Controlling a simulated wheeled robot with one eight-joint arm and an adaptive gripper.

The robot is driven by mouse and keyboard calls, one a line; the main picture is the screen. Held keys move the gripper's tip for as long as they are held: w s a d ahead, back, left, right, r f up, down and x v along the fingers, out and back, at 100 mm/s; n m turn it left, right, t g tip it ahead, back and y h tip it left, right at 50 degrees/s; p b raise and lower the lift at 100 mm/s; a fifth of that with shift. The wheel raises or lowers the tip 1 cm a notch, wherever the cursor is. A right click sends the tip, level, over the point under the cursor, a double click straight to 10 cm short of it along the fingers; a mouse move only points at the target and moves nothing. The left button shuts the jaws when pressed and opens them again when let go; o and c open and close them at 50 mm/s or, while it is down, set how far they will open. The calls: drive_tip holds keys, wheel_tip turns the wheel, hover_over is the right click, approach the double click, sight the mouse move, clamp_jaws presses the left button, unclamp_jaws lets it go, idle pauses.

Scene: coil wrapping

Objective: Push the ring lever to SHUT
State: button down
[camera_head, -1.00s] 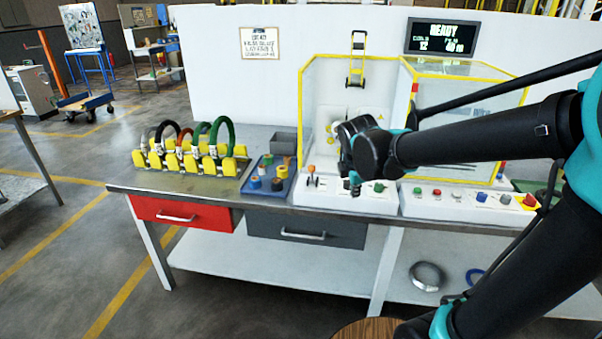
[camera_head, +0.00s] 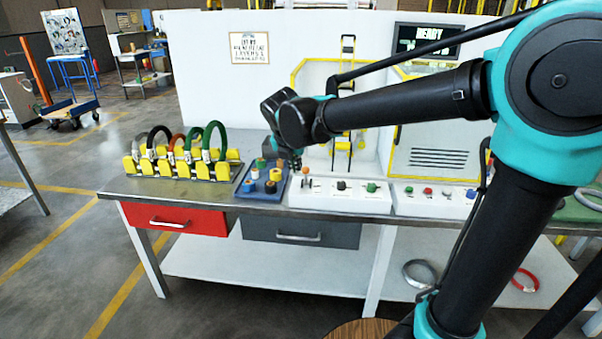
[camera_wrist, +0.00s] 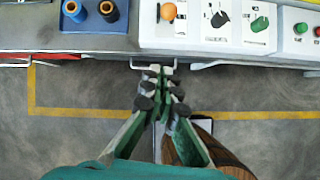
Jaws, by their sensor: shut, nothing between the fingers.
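The lever with the orange ball knob (camera_head: 306,171) is at the left end of the white control panel (camera_head: 325,203) on the bench. The knob also shows in the wrist view (camera_wrist: 180,14), at the top, with the panel (camera_wrist: 200,44) around it. I cannot read any lever labels, SHUT included. My gripper (camera_head: 296,166) is close to this lever in the head view, above and slightly left of it. In the wrist view my gripper (camera_wrist: 163,75) is shut and empty, its tips pointing toward the panel's front edge. It appears apart from the lever.
A black knob (camera_head: 341,186) and a green knob (camera_head: 371,187) sit right of the orange one. A blue tray (camera_head: 250,191) of spools stands just left of the panel. The yellow-framed machine (camera_head: 436,150) rises behind. A row of coloured coils stands far left.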

sight(306, 175)
drive_tip(key=w+d+f, duration=0.1)
drive_tip(key=w+f, duration=0.6)
drive_tip(key=w, duration=0.1)
drive_tip(key=shift+w+d+f, duration=0.2)
drive_tip(key=shift+w+f, duration=0.05)
drive_tip(key=shift+w, duration=0.1)
idle(0.3)
